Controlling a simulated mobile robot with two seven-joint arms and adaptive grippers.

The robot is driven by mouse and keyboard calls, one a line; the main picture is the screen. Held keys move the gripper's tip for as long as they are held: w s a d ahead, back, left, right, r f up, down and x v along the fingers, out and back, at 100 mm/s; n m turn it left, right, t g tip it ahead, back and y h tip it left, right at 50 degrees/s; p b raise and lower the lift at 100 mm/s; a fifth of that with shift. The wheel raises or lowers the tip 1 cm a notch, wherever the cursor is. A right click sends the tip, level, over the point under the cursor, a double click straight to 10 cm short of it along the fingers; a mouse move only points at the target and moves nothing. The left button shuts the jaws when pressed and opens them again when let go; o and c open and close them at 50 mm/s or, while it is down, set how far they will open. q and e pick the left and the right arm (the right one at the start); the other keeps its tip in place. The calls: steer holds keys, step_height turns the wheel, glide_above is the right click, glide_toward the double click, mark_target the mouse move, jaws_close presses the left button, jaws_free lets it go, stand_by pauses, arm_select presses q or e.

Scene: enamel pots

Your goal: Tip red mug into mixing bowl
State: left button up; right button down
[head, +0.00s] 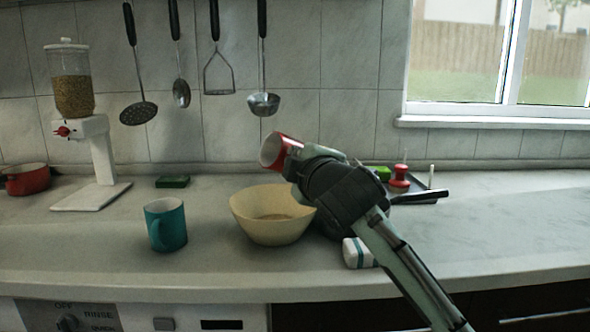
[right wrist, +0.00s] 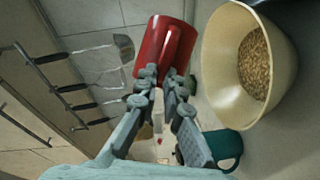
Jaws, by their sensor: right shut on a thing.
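The red mug (head: 277,150) is tilted on its side above the back right of the bowl, its opening facing left in the head view. The cream mixing bowl (head: 268,228) stands upright on the counter. In the right wrist view the bowl (right wrist: 214,75) holds brown grain-like contents. The mug's inside is not clearly visible. My left gripper is out of view.
A teal mug (head: 168,226) stands left of the bowl. A white and teal item (head: 358,253) lies to its right. A grain dispenser (head: 90,130), red pot (head: 26,179) and green block (head: 173,182) are further left. Utensils hang behind. Counter at far right is clear.

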mark_target(282, 136)
step_height(282, 136, up, 3)
steer(key=m+g, duration=0.1)
steer(key=m, duration=0.3)
steer(key=shift+m+g+y, duration=0.4)
step_height(282, 136, up, 2)
steer(key=m+g+y, duration=0.1)
steer(key=m, duration=0.2)
steer(key=shift+r+m+g, duration=0.1)
steer(key=shift+m+g, duration=0.2)
steer(key=shift+r+m+g+y, duration=0.4)
steer(key=shift+r+m+y, duration=0.1)
steer(key=shift+m, duration=0.4)
